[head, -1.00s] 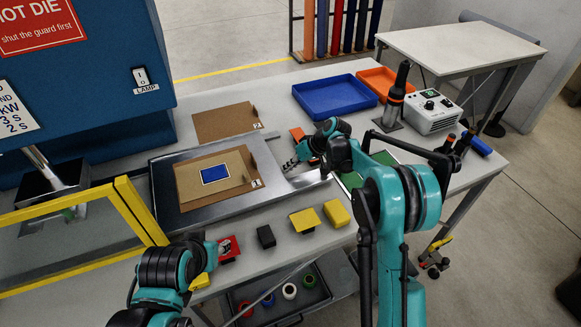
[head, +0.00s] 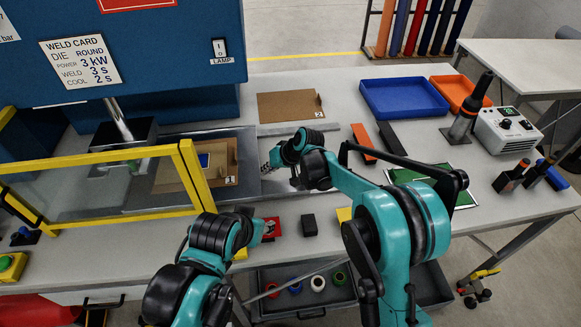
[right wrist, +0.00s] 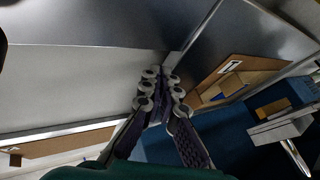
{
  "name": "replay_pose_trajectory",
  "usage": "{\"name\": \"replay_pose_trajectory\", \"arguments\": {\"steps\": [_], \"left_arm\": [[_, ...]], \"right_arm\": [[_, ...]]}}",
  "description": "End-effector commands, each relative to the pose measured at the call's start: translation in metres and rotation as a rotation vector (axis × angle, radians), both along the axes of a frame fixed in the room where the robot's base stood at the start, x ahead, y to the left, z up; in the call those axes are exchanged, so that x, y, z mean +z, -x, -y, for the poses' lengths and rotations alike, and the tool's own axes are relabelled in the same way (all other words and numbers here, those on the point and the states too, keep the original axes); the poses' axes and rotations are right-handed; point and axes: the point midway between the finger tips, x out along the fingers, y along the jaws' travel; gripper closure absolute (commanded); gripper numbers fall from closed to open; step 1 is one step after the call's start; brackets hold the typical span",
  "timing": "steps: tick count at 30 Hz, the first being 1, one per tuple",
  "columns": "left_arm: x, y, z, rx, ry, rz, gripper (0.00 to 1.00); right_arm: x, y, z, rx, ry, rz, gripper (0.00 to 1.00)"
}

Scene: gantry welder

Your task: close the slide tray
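The slide tray (head: 247,160) is a flat metal plate at the foot of the blue welder, its left part behind the yellow-framed guard. A cardboard jig (head: 222,169) with a blue card (head: 204,160) lies on it; the right wrist view also shows the jig (right wrist: 225,85). My right gripper (head: 268,162) is at the tray's right end. In the right wrist view its fingertips (right wrist: 161,90) are close together at the tray's edge, with nothing visible between them.
The guard (head: 196,178) stands in front of the tray's left part. The die post (head: 119,122) hangs above it. A second cardboard jig (head: 290,106), blue bin (head: 403,97), orange bin (head: 459,92) and green board (head: 432,186) lie on the bench. Black block (head: 309,225) is at the front.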

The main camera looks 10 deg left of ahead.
Motion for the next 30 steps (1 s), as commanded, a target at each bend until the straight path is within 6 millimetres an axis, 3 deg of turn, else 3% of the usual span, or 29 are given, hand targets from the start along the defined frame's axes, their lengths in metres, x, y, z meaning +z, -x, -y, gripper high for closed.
{"name": "replay_pose_trajectory", "arguments": {"steps": [6,15,24,30], "left_arm": [[0.000,0.000,0.000,0.000,0.000,0.000,0.60],[0.001,0.000,0.000,0.000,0.000,0.000,0.60],[0.002,0.000,0.000,0.000,0.000,0.000,0.60],[0.002,0.000,0.000,0.000,0.000,0.000,0.60]], "right_arm": [[0.000,0.026,-0.060,0.007,-0.001,0.000,1.00],[0.000,0.054,-0.128,0.005,-0.001,-0.001,1.00],[0.000,0.070,-0.170,0.002,-0.001,-0.001,1.00],[0.000,0.074,-0.179,0.000,0.000,0.000,1.00]]}}
